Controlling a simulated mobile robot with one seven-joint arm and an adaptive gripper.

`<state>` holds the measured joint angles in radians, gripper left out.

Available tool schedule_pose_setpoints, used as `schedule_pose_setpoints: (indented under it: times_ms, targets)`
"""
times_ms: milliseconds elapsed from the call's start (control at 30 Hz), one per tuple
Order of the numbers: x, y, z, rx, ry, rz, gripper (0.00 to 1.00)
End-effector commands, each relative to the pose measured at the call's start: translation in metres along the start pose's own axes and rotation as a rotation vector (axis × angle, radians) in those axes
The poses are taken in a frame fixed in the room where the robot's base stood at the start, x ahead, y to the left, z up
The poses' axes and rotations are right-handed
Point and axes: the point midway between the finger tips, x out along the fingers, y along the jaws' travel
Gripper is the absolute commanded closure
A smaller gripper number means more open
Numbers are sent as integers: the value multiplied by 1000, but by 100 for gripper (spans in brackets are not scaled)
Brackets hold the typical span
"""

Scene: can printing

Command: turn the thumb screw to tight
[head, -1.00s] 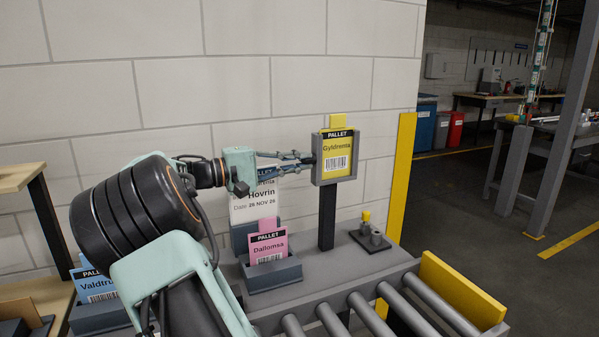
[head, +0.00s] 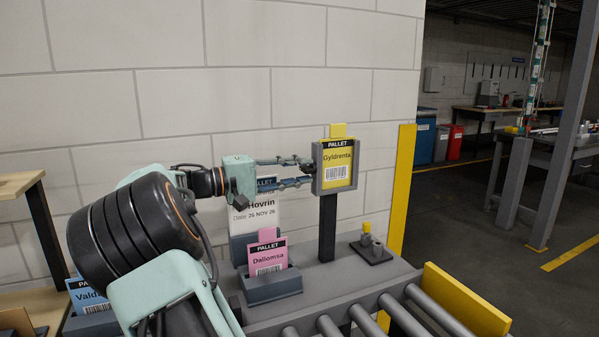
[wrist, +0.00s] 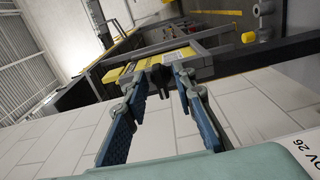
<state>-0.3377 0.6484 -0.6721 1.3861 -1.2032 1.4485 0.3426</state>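The thumb screw (wrist: 157,77) shows in the wrist view as a small dark knob on the side of the card holder. The grey holder (head: 316,182) stands on a dark post and carries a yellow pallet card (head: 338,165) reading "Gyldrenta". My gripper (head: 307,170) is at the holder's left side. In the wrist view its two blue-padded fingers (wrist: 158,73) are apart, one on each side of the screw, with gaps visible. In the head view the screw is not clear behind the fingertips.
A pink "Dallomsa" card (head: 268,256) stands in a grey block below my gripper. A white dated card (head: 264,216) is behind it. A small dark plate with pegs (head: 372,248) sits right of the post. Rollers (head: 366,321) run along the front.

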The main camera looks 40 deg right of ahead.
Motion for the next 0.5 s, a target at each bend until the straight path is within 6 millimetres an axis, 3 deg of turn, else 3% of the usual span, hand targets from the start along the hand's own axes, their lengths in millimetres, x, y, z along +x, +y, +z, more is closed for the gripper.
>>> schedule_pose_setpoints:
  times_ms: [300,500]
  targets:
    - [-3,0,0,-1,1,1,74]
    - [-32,0,-1,-2,4,1,74]
